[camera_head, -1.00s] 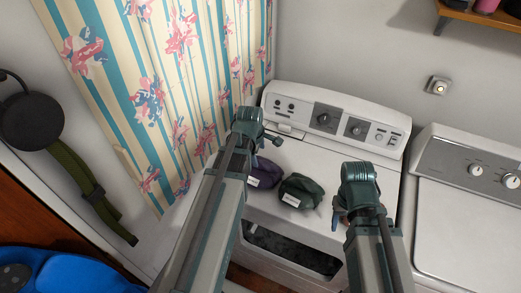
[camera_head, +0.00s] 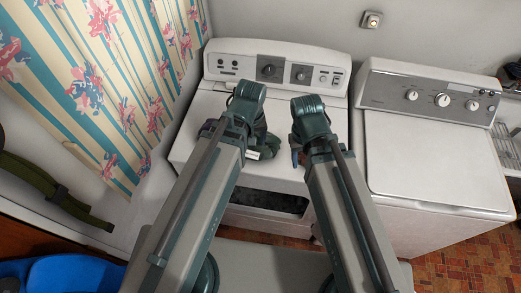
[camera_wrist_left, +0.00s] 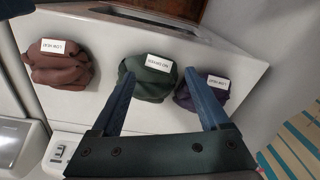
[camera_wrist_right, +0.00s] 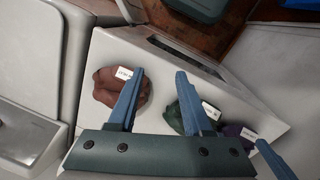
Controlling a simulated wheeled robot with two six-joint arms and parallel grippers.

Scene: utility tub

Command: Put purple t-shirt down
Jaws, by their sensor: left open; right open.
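The purple t-shirt (camera_wrist_left: 215,91) is a crumpled bundle with a white label on the white dryer top (camera_wrist_right: 108,41). In the head view only a sliver of it (camera_head: 207,128) shows left of my left arm; it also shows at the right in the right wrist view (camera_wrist_right: 233,133). My left gripper (camera_wrist_left: 159,72) is open and empty, its fingers either side of the green bundle (camera_wrist_left: 150,85) in its view, with the purple one just beyond its right finger. My right gripper (camera_wrist_right: 160,72) is open and empty near the red-brown bundle (camera_wrist_right: 106,88). Contact cannot be told.
A second white machine (camera_head: 430,160) stands right of the dryer. A striped floral curtain (camera_head: 85,80) hangs at the left. The dryer's control panel (camera_head: 290,68) rises at its back. A blue tub (camera_head: 70,275) is at the lower left.

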